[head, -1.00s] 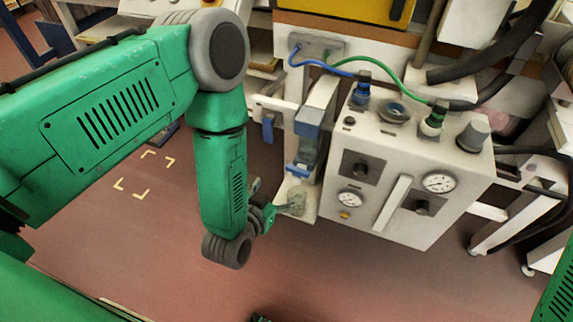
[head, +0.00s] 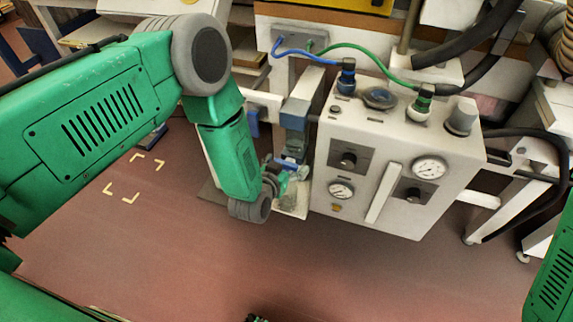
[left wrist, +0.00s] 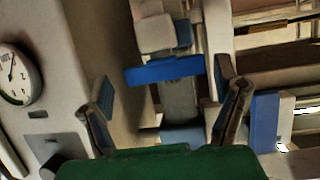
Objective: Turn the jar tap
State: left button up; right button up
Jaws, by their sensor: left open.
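A blue bar that looks like the tap lever (head: 290,161) sits low on the dispenser with the blue-grey block (head: 294,115), left of the white control box. In the left wrist view the blue bar (left wrist: 165,70) lies crosswise, beyond and between my fingertips. A clear jar-like shape near the tap is partly hidden by my gripper. My left gripper (head: 282,180) is just beside the tap. Its fingers are spread with nothing between them in the left wrist view (left wrist: 163,95). A small dark piece at the bottom edge of the head view may be my right gripper (head: 256,318).
The white control box (head: 385,211) with gauges and knobs stands close to the right of the tap. Blue (head: 305,50) and green (head: 365,52) hoses run above it. Black hoses and a white stand (head: 500,205) are farther right. The floor in front is clear.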

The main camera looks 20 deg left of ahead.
pick_arm(q)
jog(key=shift+a, duration=0.15)
jog(key=c, duration=0.8)
jog(key=shift+a, duration=0.1)
jog(key=c, duration=0.4)
jog(key=shift+a, duration=0.15)
pick_arm(e)
jog(key=shift+a+r, duration=0.1)
jog(key=shift+a, duration=0.2)
